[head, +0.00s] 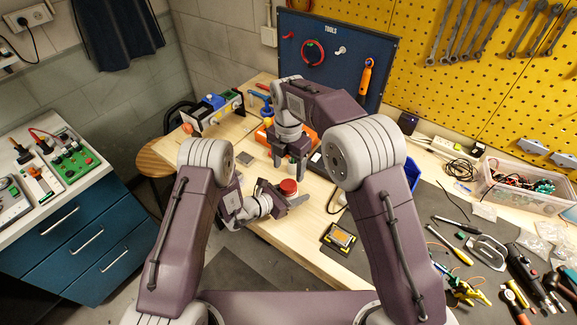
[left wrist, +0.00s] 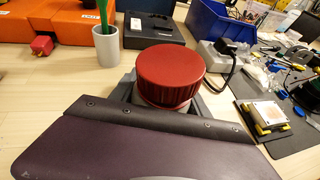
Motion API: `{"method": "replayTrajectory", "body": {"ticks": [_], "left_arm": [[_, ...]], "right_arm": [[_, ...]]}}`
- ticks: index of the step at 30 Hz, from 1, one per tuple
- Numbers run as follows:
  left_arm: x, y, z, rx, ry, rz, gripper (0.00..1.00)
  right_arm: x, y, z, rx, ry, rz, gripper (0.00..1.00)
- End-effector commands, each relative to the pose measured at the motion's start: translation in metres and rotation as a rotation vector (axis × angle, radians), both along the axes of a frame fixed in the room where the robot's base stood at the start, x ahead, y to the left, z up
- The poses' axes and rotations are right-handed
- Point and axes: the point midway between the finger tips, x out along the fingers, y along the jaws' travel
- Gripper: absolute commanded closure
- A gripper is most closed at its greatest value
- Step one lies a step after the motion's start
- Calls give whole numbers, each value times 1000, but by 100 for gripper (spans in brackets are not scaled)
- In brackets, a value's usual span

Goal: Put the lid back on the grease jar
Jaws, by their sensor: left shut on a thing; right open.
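The red ribbed lid (head: 288,186) sits at the top of the grease jar, between the fingers of my left gripper (head: 289,198). In the left wrist view the red lid (left wrist: 170,76) fills the middle and hides nearly all of the jar below it. I cannot tell whether the lid is fully seated or tightened. My left gripper is shut on the jar, low over the front of the bench. My right gripper (head: 290,158) is open and empty, pointing down just above and behind the lid, apart from it.
A pale cup (left wrist: 107,46) with a green item stands behind the jar, near orange boxes (left wrist: 45,22) and a dark tray (left wrist: 152,36). A blue bin (left wrist: 216,22) stands farther back. A black and yellow device (head: 341,238) lies to the right. Bare wood lies left of the jar.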

Motion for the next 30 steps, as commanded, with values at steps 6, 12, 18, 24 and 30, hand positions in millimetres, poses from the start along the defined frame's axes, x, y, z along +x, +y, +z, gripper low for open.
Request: {"method": "replayTrajectory", "body": {"ticks": [6, 12, 18, 24, 30], "left_arm": [[0, 0, 1, -1, -1, 0, 100], [0, 0, 1, 0, -1, 0, 100], [0, 0, 1, -1, -1, 0, 100], [0, 0, 1, 0, -1, 0, 100], [0, 0, 1, -1, -1, 0, 100]], "right_arm": [[0, 0, 1, -1, 1, 47, 35], [0, 0, -1, 0, 1, 45, 35], [-1, -1, -28, -3, 6, 44, 35], [-1, 0, -60, -2, 4, 44, 35], [0, 0, -77, 0, 1, 43, 35]]}}
